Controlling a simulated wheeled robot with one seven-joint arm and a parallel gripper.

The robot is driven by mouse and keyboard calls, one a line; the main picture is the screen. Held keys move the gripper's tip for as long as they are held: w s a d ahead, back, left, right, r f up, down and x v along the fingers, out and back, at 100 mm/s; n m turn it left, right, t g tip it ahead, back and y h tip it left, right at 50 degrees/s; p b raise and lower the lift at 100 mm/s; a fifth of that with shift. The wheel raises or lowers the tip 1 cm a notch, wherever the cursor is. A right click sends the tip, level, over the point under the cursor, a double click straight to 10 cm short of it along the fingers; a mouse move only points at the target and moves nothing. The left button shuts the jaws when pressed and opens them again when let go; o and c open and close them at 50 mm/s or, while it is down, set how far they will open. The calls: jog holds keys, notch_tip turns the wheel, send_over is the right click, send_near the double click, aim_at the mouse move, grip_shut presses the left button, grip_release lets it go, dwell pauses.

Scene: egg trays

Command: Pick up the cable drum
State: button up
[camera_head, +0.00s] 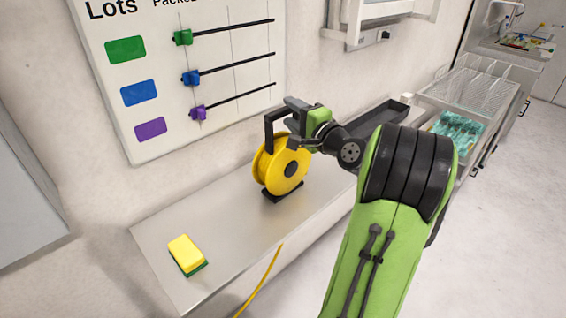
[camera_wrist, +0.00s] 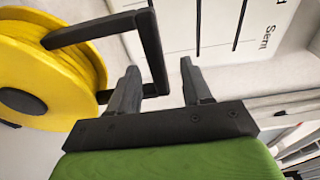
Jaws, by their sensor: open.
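The cable drum (camera_head: 281,169) is a yellow reel with a dark hub. It stands upright on a black foot on the metal shelf, with a black handle (camera_head: 270,126) rising above it. My gripper (camera_head: 290,105) is at the drum's upper right, close to the handle. In the wrist view the drum (camera_wrist: 50,75) fills the left side. The handle (camera_wrist: 150,50) reaches across toward my gripper (camera_wrist: 158,85), whose two fingers are apart. Part of the handle passes behind or beside the left finger; whether they touch I cannot tell.
The metal shelf (camera_head: 225,235) runs along the wall. A yellow and green sponge (camera_head: 187,254) lies at its near left end. A dark tray (camera_head: 380,122) sits behind my arm. A board with coloured sliders (camera_head: 190,60) hangs on the wall behind the drum. Wire baskets (camera_head: 480,88) stand at right.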

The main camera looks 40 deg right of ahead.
aim_at(284, 108)
jog(key=w, duration=0.5)
jog(key=shift+d+f, duration=0.15)
jog(key=shift+d, duration=0.1)
jog(key=shift+s, duration=0.15)
jog(key=shift+c, duration=0.3)
grip_shut()
